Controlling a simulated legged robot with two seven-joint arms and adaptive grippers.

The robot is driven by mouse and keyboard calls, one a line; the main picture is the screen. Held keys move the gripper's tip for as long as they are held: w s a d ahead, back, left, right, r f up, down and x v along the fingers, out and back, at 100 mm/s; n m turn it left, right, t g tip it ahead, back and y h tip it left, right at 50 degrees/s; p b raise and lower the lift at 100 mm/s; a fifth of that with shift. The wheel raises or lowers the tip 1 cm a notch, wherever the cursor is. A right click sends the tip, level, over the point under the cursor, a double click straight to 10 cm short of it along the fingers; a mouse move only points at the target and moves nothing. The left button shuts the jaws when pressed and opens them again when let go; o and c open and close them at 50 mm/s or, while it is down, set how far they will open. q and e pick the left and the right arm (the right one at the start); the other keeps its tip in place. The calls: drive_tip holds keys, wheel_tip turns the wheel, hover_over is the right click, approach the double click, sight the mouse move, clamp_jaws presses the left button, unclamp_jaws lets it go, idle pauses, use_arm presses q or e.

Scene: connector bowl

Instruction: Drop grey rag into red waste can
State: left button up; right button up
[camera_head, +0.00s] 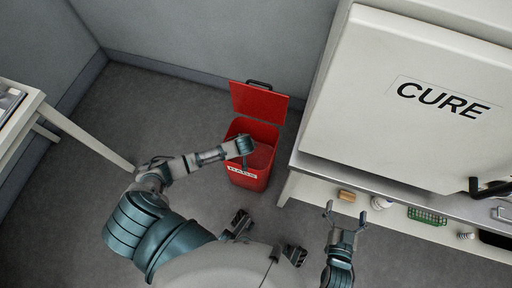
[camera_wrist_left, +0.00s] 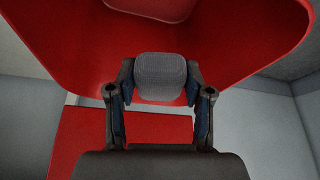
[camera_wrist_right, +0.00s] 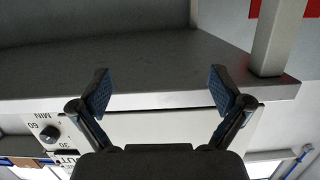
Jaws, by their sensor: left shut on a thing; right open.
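The red waste can (camera_head: 245,181) stands on the floor against the back wall, with a white label on its front. Its red lid (camera_head: 259,102) is open and tilted back. My left gripper (camera_head: 245,147) is over the can's opening. In the left wrist view, it is shut on the grey rag (camera_wrist_left: 160,76), a compact rounded block between the fingers, with the can's red inner wall (camera_wrist_left: 70,40) around it. The rag is hard to make out in the head view. My right gripper (camera_head: 345,212) is open and empty, in front of the bench at right.
A large white box marked CURE (camera_head: 400,130) sits on the bench (camera_head: 420,197) at right. A shelf below holds a tan block (camera_head: 347,196), a green basket (camera_head: 427,216) and other small things. A white table (camera_head: 45,115) stands at left. The floor left of the can is clear.

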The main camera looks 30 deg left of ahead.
use_arm(q)
drive_tip(key=shift+a+f, duration=0.2)
drive_tip(key=shift+f, duration=0.1)
drive_tip(key=shift+d+r, duration=0.1)
drive_tip(key=shift+d, duration=0.05)
use_arm(e)
drive_tip(key=shift+w+a+r+t, duration=0.15)
drive_tip(key=shift+r+t, duration=0.1)
drive_tip(key=shift+r, duration=0.15)
drive_tip(key=shift+w+a+r+t, duration=0.1)
drive_tip(key=shift+r+t, duration=0.15)
drive_tip(key=shift+r, duration=0.1)
use_arm(q)
drive_tip(key=shift+d, duration=0.1)
use_arm(e)
drive_tip(key=shift+d, duration=0.15)
use_arm(q)
drive_tip(key=o, duration=1.2)
use_arm(e)
drive_tip(key=shift+f, duration=0.1)
use_arm(q)
drive_tip(key=v, duration=1.1)
drive_tip(key=shift+r, duration=0.4)
drive_tip(key=shift+s, duration=0.15)
